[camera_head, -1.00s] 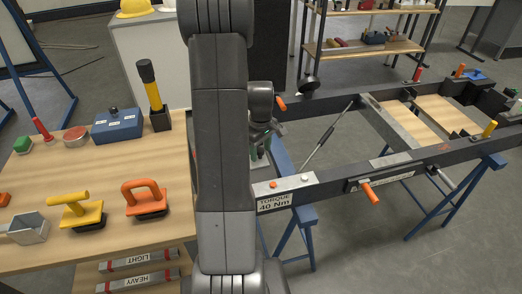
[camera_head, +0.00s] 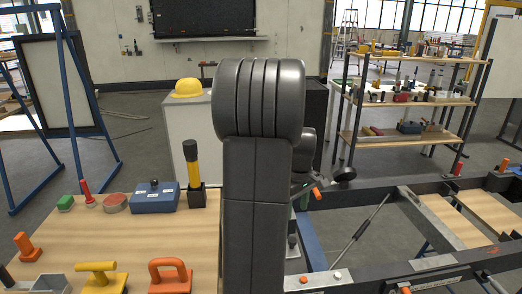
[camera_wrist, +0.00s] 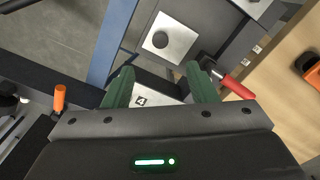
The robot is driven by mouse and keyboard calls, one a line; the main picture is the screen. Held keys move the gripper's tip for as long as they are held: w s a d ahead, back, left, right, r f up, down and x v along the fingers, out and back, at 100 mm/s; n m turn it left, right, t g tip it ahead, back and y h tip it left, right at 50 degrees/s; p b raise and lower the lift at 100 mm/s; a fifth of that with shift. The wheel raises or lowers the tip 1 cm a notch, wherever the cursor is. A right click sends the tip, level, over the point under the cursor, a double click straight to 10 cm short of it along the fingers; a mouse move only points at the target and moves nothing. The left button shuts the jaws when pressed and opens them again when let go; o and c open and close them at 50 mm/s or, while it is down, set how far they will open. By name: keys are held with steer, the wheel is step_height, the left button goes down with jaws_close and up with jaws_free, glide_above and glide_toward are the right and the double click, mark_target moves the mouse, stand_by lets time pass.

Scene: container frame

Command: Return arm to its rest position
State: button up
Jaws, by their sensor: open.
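My arm (camera_head: 258,190) stands upright in the middle of the head view and covers part of the workbench and the frame. My gripper (camera_wrist: 161,88) shows in the wrist view with its two green fingers apart and nothing between them. Under it in the wrist view are a pale square plate with a dark round knob (camera_wrist: 162,40) and a red-handled tool (camera_wrist: 236,86) to the right. In the head view the gripper is mostly hidden behind my arm.
A wooden workbench (camera_head: 130,240) at left carries a blue box (camera_head: 155,198), a yellow-handled tool in a block (camera_head: 194,165) and orange and yellow handled pieces. The dark container frame (camera_head: 375,193) lies at right. A shelf (camera_head: 405,137) and a white cabinet (camera_head: 185,130) stand behind.

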step_height(320, 180, down, 14)
steer(key=shift+r, duration=0.1)
steer(key=shift+a, duration=0.1)
stand_by(0.4)
steer(key=shift+s, duration=0.1)
